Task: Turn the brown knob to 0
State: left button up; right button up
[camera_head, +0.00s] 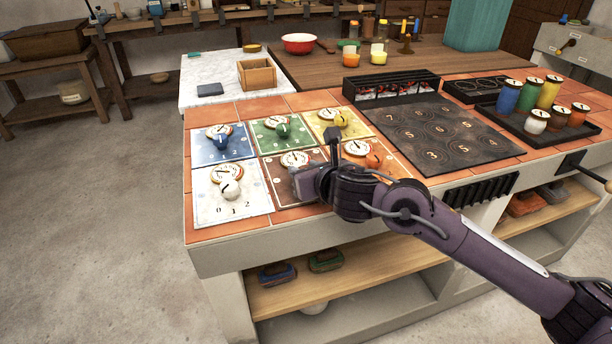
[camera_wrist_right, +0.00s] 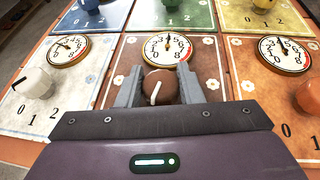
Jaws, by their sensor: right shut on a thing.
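The brown knob (camera_wrist_right: 161,86) sits on the brown panel (camera_wrist_right: 118,60), below a round white dial (camera_wrist_right: 167,49). In the right wrist view my right gripper (camera_wrist_right: 160,92) has one finger on each side of the knob and is shut on it. The knob's white mark runs lengthwise, with its near end a little to the left. The dial's dark needle points roughly straight up. The panel's printed numbers are hidden by the gripper. In the head view my right gripper (camera_head: 318,182) covers the knob; the brown panel's dial (camera_head: 295,159) shows behind it. My left gripper is not in view.
White (camera_head: 230,189), blue (camera_head: 221,142), green (camera_head: 283,131), yellow (camera_head: 341,119) and orange (camera_head: 374,160) knobs stand close around on their own panels. A dark numbered plate (camera_head: 440,132) and a black tray of coloured jars (camera_head: 515,122) lie to the right.

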jog(key=shift+a+f+m+h+b, duration=0.15)
jog(key=shift+m+h+b, duration=0.2)
jog(key=shift+m+h, duration=0.2)
jog(key=shift+m+t+h+b, duration=0.35)
jog(key=shift+t+h, duration=0.05)
jog(key=shift+h, duration=0.05)
jog(key=m+h+b, duration=0.1)
jog(key=m+h, duration=0.1)
jog(key=shift+t+h, duration=0.3)
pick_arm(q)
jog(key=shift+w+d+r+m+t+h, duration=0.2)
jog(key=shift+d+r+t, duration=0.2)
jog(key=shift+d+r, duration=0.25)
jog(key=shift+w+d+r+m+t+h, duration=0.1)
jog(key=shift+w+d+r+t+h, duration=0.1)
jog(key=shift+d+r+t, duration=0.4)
pick_arm(e)
jog(key=shift+m+h, duration=1)
jog(key=shift+h, duration=0.1)
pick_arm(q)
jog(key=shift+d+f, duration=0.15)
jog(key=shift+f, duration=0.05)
pick_arm(e)
jog(key=shift+h, duration=0.3)
jog(key=o, duration=1)
